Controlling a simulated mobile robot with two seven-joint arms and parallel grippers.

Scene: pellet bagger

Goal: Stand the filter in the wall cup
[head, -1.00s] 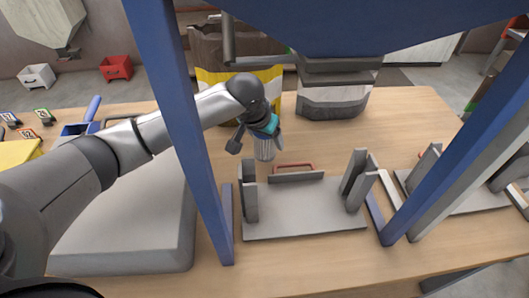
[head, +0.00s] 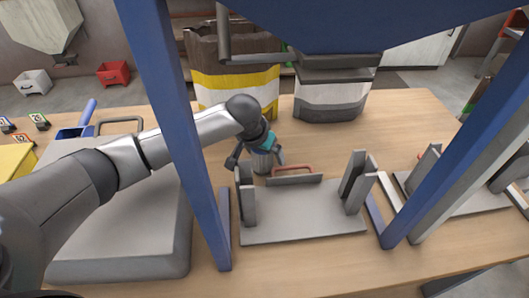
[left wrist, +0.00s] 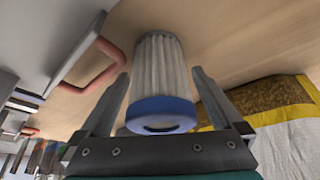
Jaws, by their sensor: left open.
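The filter (head: 262,163) is a pale pleated cylinder standing on the wooden table, behind the grey bagger tray. In the left wrist view, the filter (left wrist: 158,70) shows its ribbed side and a blue end cap with a dark slot. My left gripper (head: 257,160) is open, with one finger on each side of the filter. The left wrist view shows gaps between the fingers (left wrist: 160,82) and the filter, so it is not clamped. I cannot make out the wall cup in these frames. My right gripper is not in view.
The grey tray (head: 300,220) with upright plates and a red handle (head: 293,168) stands close in front. A blue post (head: 180,130) rises beside my left arm. Filled bags, one yellow-banded (head: 235,82) and one grey (head: 330,100), stand behind.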

